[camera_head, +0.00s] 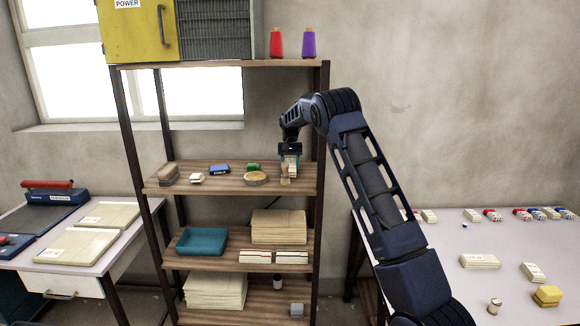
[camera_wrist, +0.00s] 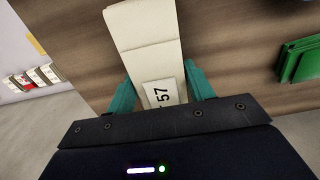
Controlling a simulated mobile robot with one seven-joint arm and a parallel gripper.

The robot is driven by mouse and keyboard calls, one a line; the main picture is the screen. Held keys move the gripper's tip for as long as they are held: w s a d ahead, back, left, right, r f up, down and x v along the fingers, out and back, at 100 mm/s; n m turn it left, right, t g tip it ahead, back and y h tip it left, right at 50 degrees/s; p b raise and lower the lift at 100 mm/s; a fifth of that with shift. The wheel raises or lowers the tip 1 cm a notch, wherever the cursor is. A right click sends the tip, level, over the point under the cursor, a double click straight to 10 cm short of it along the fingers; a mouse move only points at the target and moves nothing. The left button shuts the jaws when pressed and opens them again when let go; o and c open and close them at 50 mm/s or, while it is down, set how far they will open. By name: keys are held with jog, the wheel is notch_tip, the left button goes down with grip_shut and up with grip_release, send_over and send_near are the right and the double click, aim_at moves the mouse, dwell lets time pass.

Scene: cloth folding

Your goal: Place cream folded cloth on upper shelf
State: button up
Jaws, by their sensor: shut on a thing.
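My gripper (camera_head: 289,165) is at the right end of the upper wooden shelf (camera_head: 222,180) in the head view. It is shut on a cream folded cloth (camera_wrist: 148,40). In the wrist view the cloth lies between the two teal fingers, with a white label reading 57 near my palm. The cloth extends away from the gripper over the wooden shelf surface (camera_wrist: 220,50). In the head view a small part of the cloth (camera_head: 286,181) shows below the gripper. I cannot tell whether it touches the shelf.
Below are a teal tray (camera_head: 202,241) and stacked cream cloths (camera_head: 280,226). A rack post (camera_head: 321,140) stands close right.

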aim_at(290, 164)
jog(key=o, duration=1)
notch_tip(290, 164, up, 12)
dwell(0.3)
